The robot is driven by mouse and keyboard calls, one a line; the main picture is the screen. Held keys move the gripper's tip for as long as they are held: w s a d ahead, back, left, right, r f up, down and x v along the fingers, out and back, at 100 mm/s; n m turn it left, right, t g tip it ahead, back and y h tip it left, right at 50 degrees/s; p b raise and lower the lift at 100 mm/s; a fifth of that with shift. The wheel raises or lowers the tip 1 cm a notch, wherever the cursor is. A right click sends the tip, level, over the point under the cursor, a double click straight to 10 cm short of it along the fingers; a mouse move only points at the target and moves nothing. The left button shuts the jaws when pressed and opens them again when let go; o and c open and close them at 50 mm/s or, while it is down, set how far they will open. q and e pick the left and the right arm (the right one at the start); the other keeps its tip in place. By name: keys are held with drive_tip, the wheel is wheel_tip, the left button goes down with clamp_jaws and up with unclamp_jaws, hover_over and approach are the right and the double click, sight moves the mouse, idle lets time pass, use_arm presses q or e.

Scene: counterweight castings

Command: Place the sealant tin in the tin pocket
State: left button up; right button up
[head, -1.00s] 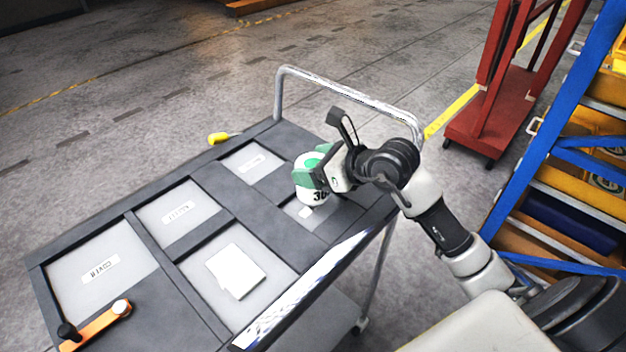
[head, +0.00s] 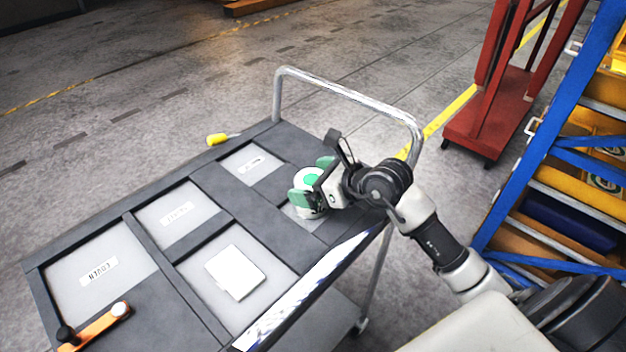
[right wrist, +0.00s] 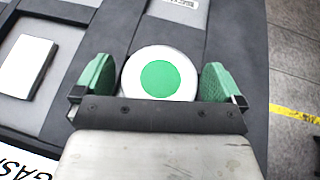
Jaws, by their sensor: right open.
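The sealant tin (head: 309,181), white with a green disc on its lid, stands upright in the light-floored pocket (head: 294,213) at the right end of the cart's dark tray. My right gripper (head: 314,183) is open, with its green fingers on either side of the tin. In the right wrist view the tin (right wrist: 159,76) sits between the fingers (right wrist: 157,82), with narrow gaps at both sides. The pocket's own label is hidden. My left gripper is not in view.
The tray (head: 152,240) has other labelled, light-floored pockets; a white block (head: 236,272) lies in one. An orange-handled tool (head: 97,326) lies at the near left. A yellow handle (head: 217,139) shows beyond the far edge. The cart's metal rail (head: 350,92) rises behind the tin.

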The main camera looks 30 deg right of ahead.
drive_tip(key=shift+r, duration=0.2)
drive_tip(key=b+v, duration=0.1)
drive_tip(key=v, duration=1.1)
drive_tip(key=shift+b, duration=0.35)
drive_tip(key=shift+d+f, duration=0.1)
drive_tip(key=shift+f, duration=0.1)
